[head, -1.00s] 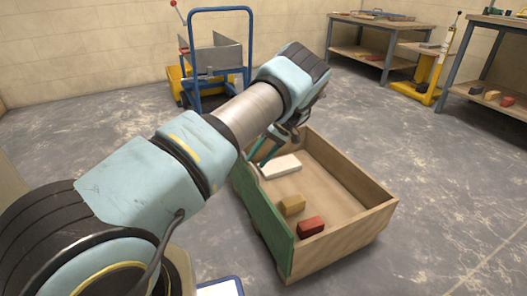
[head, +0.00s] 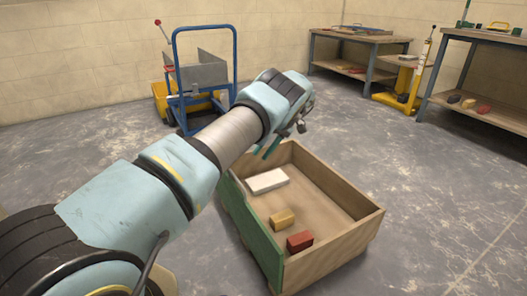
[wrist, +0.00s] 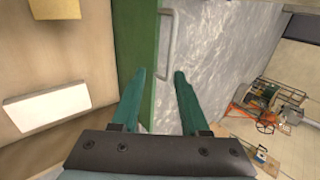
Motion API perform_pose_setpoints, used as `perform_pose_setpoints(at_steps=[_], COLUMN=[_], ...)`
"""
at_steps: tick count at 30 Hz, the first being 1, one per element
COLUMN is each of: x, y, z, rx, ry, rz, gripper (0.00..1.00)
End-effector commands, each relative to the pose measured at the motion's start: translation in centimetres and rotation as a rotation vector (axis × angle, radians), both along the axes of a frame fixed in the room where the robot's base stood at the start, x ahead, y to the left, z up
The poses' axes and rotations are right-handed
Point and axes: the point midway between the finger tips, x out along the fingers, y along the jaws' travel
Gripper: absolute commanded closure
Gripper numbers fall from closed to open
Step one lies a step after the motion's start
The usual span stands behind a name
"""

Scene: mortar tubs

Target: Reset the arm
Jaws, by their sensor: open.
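My arm reaches from the lower left across the head view. My gripper (head: 272,146) is above the green-sided edge of a wooden crate. In the wrist view my gripper (wrist: 160,74) shows two teal fingers spread apart with nothing between them. The crate's green wall (wrist: 137,40), with a pale handle, lies below and between the fingers. The whole crate (head: 340,240) stands on the floor in the head view.
The crate holds a white block (head: 268,181), a tan block (head: 282,220) and a red block (head: 300,242). A blue-framed cart (head: 205,75) stands behind. Workbenches (head: 362,50) line the back right. Floor right of the crate is clear.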

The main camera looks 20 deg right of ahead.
Motion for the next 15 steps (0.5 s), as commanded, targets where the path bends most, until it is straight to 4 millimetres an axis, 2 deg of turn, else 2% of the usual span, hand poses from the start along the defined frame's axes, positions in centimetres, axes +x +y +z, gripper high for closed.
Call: perform_pose_setpoints(at_steps=[7, 9, 11, 14, 15], x=[0.1, 0.5, 1.2, 2.8, 3.4], y=[0.1, 0.7, 1.7, 4.8, 6.4], z=[0.0, 0.3, 1.0, 2.5, 3.3], rx=[-0.001, -0.012, -0.032, -0.096, -0.13], ry=[0.001, 0.004, 0.013, 0.035, 0.047], rz=[0.001, 0.008, 0.018, 0.045, 0.053], gripper=[0.55, 0.55, 0.55, 0.55, 0.55])
